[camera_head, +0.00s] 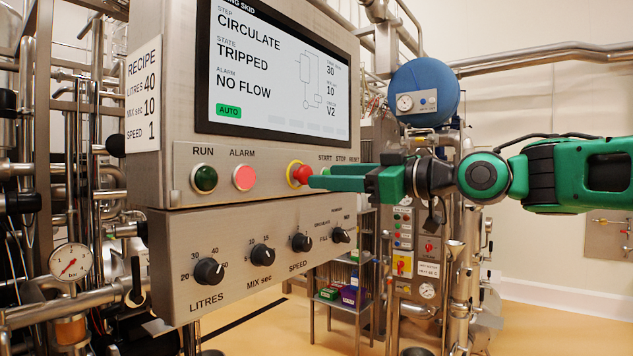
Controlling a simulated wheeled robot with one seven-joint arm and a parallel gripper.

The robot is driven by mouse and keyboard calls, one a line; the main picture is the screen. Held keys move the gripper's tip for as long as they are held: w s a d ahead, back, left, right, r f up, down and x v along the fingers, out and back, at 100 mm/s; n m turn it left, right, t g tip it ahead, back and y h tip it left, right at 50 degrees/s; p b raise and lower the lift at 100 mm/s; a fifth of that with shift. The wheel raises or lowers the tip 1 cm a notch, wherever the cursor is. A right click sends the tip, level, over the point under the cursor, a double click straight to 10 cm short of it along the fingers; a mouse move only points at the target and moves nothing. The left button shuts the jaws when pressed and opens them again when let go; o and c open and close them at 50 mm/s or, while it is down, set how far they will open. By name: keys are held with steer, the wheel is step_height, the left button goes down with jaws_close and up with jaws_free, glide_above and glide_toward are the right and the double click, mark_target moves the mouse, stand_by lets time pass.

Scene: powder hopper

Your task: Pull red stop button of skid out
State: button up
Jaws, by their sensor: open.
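The skid's control panel (178,170) stands in the left and middle of the head view. The red stop button (301,174) with a yellow collar sits on its lower strip, right of the ALARM lamp. My green gripper (318,178) points left, with its fingertips at the right side of the red button. The gripper is open. The fingers overlap in this view, so I cannot tell whether they are around the button or just in front of it. The screen (275,65) reads CIRCULATE, TRIPPED, NO FLOW and AUTO.
A dark green RUN lamp (204,179) and a lit red ALARM lamp (244,177) are left of the button. Several black knobs (209,271) stick out below. Open floor lies at the lower right.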

steer(key=shift+x, duration=2.4)
jaws_close()
steer(key=shift+v, duration=0.8)
steer(key=shift+f, duration=0.1)
jaws_free()
steer(key=shift+d, duration=0.1)
steer(key=shift+s, duration=0.1)
steer(key=v, duration=1)
steer(key=shift+d, duration=0.35)
